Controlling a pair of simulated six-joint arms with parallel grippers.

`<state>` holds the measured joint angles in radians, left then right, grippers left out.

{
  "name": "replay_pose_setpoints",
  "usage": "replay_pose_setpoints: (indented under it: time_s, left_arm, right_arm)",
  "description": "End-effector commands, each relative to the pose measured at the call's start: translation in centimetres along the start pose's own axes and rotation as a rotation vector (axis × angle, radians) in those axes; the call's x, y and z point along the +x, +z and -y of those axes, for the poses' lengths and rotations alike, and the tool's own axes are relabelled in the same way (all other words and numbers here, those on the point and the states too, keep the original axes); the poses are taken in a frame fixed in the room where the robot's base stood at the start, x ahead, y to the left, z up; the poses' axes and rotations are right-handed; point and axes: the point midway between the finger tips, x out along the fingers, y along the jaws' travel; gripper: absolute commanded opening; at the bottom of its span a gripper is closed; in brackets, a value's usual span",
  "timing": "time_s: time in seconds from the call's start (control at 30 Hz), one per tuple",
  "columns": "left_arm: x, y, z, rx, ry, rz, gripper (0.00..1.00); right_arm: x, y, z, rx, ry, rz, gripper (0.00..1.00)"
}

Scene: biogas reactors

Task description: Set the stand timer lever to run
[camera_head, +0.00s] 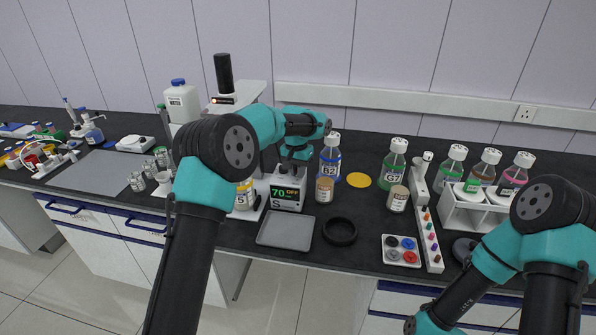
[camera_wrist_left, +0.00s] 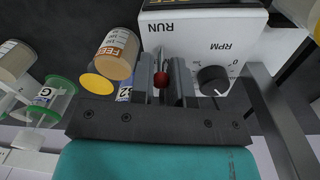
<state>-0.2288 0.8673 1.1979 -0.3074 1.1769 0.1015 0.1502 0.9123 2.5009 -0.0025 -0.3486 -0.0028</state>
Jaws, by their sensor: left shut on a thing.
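The stand (camera_head: 287,188) is a white unit on the bench with a dark display reading "70 OFF" and an "S" below it. In the left wrist view, its white panel (camera_wrist_left: 205,32) shows the words RUN and RPM and a black dial (camera_wrist_left: 213,80). My left gripper (camera_wrist_left: 165,75) is shut on the red-tipped lever (camera_wrist_left: 160,82), below the RUN label. In the head view my left gripper (camera_head: 296,155) is above the stand, and the lever is hidden there. My right arm is at the right; its gripper is not visible.
Bottle G7 (camera_head: 393,164) and a white bottle rack (camera_head: 470,212) are farther right.

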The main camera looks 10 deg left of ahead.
Motion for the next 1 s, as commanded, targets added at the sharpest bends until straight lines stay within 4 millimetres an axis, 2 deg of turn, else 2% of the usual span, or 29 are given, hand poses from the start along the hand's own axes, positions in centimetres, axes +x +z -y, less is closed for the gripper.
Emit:
replay_pose_setpoints:
  time_s: [0.27, 1.0]
  left_arm:
    - [-0.1, 0.3, 0.0, 0.003, -0.021, -0.065, 0.0]
    - [-0.3, 1.5, 0.0, 0.019, -0.121, -0.403, 0.0]
  right_arm:
    - [0.0, 0.0, 0.0, 0.0, 0.0, 0.0, 0.43]
    - [0.0, 0.0, 0.0, 0.0, 0.0, 0.0, 0.43]
